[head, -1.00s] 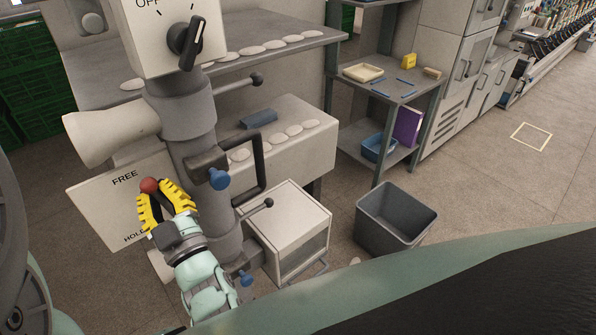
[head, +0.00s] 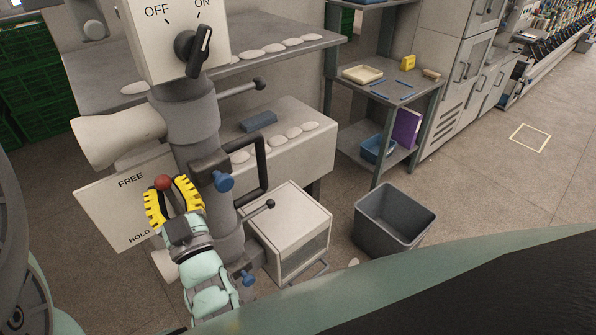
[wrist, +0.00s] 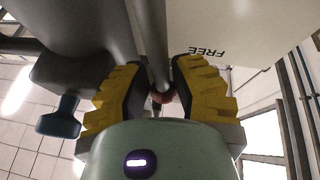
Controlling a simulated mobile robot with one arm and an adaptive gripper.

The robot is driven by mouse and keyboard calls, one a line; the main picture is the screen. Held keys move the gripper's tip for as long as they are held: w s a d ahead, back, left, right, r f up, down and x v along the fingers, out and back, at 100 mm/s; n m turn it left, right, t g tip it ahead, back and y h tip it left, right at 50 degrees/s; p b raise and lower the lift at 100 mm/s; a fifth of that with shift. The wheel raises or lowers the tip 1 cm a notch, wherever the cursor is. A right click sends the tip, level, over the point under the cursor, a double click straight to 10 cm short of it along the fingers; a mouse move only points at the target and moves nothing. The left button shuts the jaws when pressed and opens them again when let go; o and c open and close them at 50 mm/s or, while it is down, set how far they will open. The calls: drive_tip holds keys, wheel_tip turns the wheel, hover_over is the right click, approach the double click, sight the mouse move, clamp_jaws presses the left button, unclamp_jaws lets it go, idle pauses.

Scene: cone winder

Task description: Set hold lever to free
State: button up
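The hold lever's red ball knob (head: 163,183) is in front of the white panel (head: 110,208), level with the word FREE and to its right. The word HOLD is lower on the panel. My gripper (head: 170,190) has yellow ridged fingers either side of the knob, parted. In the wrist view, the lever's grey rod and red knob (wrist: 166,97) lie between the open fingers (wrist: 157,90), closer to the right one. I cannot tell whether that finger touches it. The lever's lower end is hidden.
A grey post (head: 190,125) with a blue-knobbed clamp (head: 223,181) and a black loop handle (head: 262,165) stands just right of my gripper. A white box (head: 290,230) and a grey bin (head: 393,217) stand on the floor. Open floor lies right.

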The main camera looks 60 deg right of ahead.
drive_tip(key=o, duration=0.4)
drive_tip(key=shift+r, duration=0.2)
drive_tip(key=shift+f, duration=0.15)
drive_tip(key=shift+w+f, duration=0.1)
drive_tip(key=shift+f, duration=0.05)
